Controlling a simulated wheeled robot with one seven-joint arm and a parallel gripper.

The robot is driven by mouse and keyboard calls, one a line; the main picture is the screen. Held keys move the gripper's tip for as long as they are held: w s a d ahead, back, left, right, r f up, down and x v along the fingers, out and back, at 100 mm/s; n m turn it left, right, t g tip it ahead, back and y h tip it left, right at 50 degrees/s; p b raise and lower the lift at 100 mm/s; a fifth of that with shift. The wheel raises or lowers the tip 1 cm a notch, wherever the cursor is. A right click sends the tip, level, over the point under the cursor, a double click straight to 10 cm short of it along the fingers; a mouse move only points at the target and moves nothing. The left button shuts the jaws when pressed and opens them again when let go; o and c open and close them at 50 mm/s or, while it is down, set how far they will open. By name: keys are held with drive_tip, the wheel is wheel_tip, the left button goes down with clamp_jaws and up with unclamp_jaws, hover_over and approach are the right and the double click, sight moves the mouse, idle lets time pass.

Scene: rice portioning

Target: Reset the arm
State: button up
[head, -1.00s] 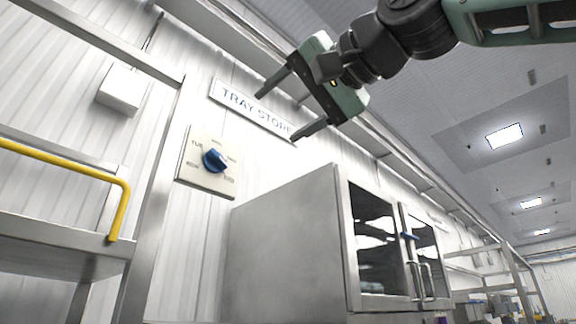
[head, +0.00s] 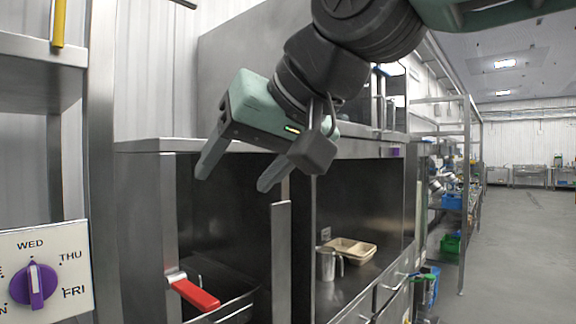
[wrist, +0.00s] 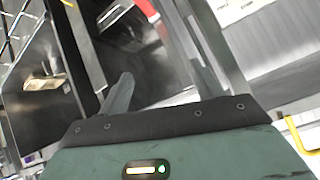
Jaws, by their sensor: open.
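My gripper (head: 232,180) is open in the head view, with its two grey fingers apart and nothing between them. It hangs in the air in front of the steel cabinet (head: 140,146), its fingertips pointing down and left. In the wrist view one grey finger (wrist: 118,95) shows clearly above the green gripper body. The other finger is hard to make out there.
A red handle (head: 196,293) sticks out of the left bay below my gripper. A steel jug (head: 327,264) and a beige tray (head: 350,250) stand in the right bay. A purple day dial (head: 34,284) is at lower left. Open floor (head: 520,250) lies right.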

drive_tip(key=s+d+f+n+g+h, duration=0.1)
drive_tip(key=s+d+f+g+h, duration=0.15)
drive_tip(key=f, duration=0.65)
drive_tip(key=s+d+f+g+h, duration=0.15)
drive_tip(key=d+f, duration=0.25)
drive_tip(key=f, duration=0.5)
drive_tip(key=s+d+f+g+h, duration=0.1)
drive_tip(key=s+d+f, duration=0.4)
drive_tip(key=d+f, duration=0.1)
drive_tip(key=s+d+f+g+h, duration=0.1)
drive_tip(key=s+d+f+h, duration=0.1)
drive_tip(key=s+d+f, duration=0.3)
wheel_tip(320, 180, down, 4)
drive_tip(key=shift+s+d+f+n+g, duration=0.25)
drive_tip(key=shift+s+d+n+g, duration=0.15)
drive_tip(key=shift+d, duration=0.55)
